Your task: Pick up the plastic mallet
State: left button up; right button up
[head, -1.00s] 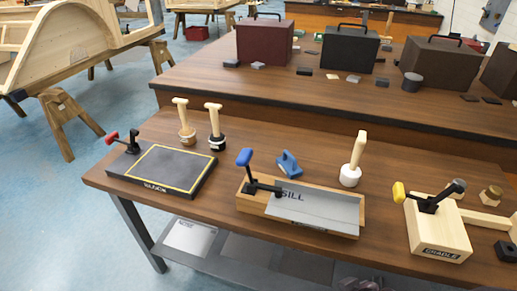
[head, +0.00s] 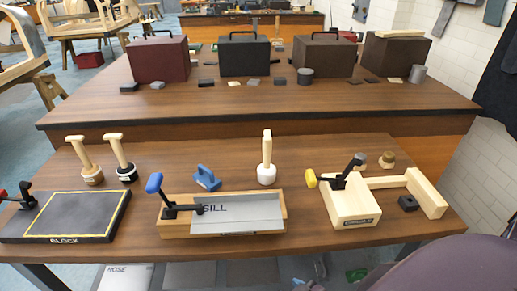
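A mallet with a white, plastic-looking head (head: 267,174) and a pale wooden handle stands head-down, handle up, on the front wooden table (head: 300,185). It is behind the right end of the SILL tray (head: 168,231). A mallet with a tan head (head: 92,175) and one with a black head (head: 127,173) stand at the left of the table, also handle up. Neither of my grippers shows in the head view.
The grey BLOCK plate (head: 65,216) lies at left and the wooden CRADLE fixture (head: 352,208) at right. A blue tool (head: 207,180) lies left of the white-headed mallet. A second bench (head: 240,105) with dark cases stands behind.

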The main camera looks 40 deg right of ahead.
aim_at(267, 173)
jog(key=k+l+z, duration=0.1)
jog(key=z, duration=0.95)
